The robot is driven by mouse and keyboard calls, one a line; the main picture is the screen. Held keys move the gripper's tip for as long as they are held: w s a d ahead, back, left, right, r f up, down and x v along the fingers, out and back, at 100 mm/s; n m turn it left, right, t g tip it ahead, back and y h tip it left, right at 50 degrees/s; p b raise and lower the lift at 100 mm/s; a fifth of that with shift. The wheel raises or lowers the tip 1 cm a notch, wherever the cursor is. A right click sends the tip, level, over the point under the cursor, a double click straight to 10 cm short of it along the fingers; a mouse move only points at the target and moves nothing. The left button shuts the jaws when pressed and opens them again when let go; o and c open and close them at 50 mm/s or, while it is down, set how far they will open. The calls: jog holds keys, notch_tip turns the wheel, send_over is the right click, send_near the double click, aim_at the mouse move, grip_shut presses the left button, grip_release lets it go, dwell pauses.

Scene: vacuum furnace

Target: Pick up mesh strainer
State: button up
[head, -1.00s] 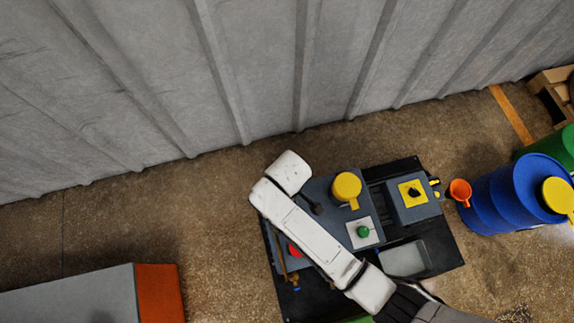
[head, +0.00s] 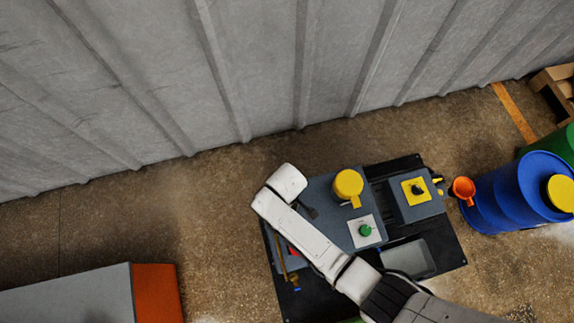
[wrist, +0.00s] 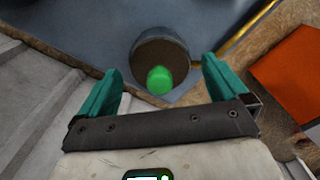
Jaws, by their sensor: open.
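I cannot clearly make out a mesh strainer in either view. In the wrist view a round brown-grey piece (wrist: 170,47) with a bright green tip stands against a blue-grey surface, just beyond my fingers. I cannot tell what it is. My gripper (wrist: 160,72) has its two teal fingers apart, one on each side below this piece, with nothing held between them. In the head view my white arm reaches across the left part of the equipment and hides some of it. My fingers cannot be made out there.
The blue-grey equipment (head: 340,232) on a black base carries a yellow cylinder (head: 348,183), a green button (head: 365,230) and a yellow-plated switch (head: 417,190). A grey-orange box (head: 155,292) stands lower left. A ribbed wall runs behind.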

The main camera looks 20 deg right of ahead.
jog(key=c, duration=1.1)
jog(key=shift+r, duration=0.1)
